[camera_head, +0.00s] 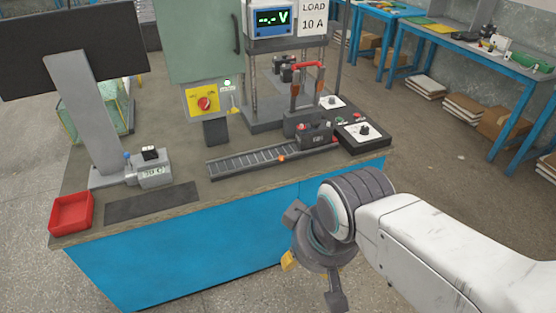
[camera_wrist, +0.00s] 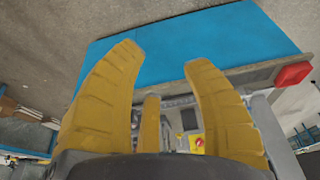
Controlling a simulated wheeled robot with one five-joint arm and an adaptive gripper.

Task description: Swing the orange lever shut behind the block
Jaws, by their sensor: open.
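A dark block (camera_head: 315,133) with a red part on it sits at the right end of the ladder-like rail (camera_head: 240,162) on the bench. A small orange piece (camera_head: 282,157) shows at the rail's front edge, left of the block; it looks like the lever's end, but its arm is too small to make out. My gripper (camera_head: 308,280) hangs in front of the bench's blue side, below the bench top and apart from block and lever. Its yellow fingers are spread and empty in the wrist view (camera_wrist: 163,65). The lever cannot be made out there.
Behind the block stand upright clamps with orange-red handles (camera_head: 295,84) and a voltage display (camera_head: 271,20). A black-and-white knob box (camera_head: 363,134) is right of the block. A red tray (camera_head: 71,213), dark mat (camera_head: 152,203) and monitor (camera_head: 75,55) are left.

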